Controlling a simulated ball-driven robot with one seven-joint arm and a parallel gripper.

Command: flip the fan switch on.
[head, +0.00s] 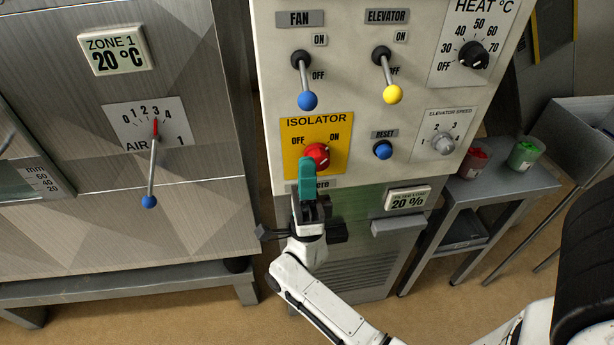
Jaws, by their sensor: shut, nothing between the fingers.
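The fan switch (305,80) is a metal lever with a blue ball tip, under the FAN label on the upper left of the panel. The lever hangs from its black collar, with the blue ball down below the OFF mark. My gripper (307,170) has teal fingers pointing up, shut with nothing between them. It is in front of the panel's lower left, well below the blue ball and just below left of the red isolator knob (317,154). The fingers overlap the lower edge of the yellow isolator plate; I cannot tell whether they touch it.
The elevator lever (388,77) with a yellow ball, also down, is right of the fan switch. A blue reset button (382,150) and a speed knob (443,144) sit lower right. The air lever (151,175) is on the left cabinet. A grey side table (500,188) holds red and green containers.

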